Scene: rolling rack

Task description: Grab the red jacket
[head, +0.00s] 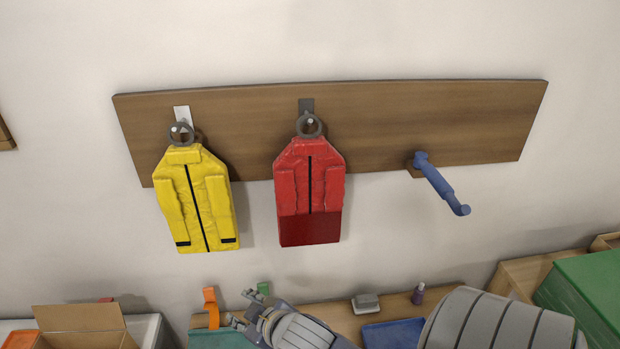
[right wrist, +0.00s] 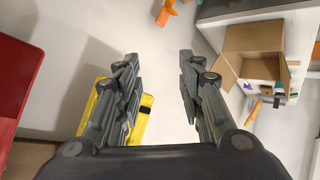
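The red jacket (head: 309,190) hangs by a grey ring on the middle hook of a wooden wall board (head: 400,115). A red shape, which looks like this jacket, fills the left edge of the right wrist view (right wrist: 14,85). My right gripper (head: 243,308) is below the jackets in the head view, apart from the red one. Its two fingers stand apart with nothing between the tips in the right wrist view (right wrist: 157,62). My left gripper is not in view.
A yellow jacket (head: 196,200) hangs left of the red one; it shows partly behind a finger in the right wrist view (right wrist: 139,128). A blue hook (head: 440,183) juts out at right. Below are an open cardboard box (head: 80,318), a blue tray (head: 394,333) and a green box (head: 590,285).

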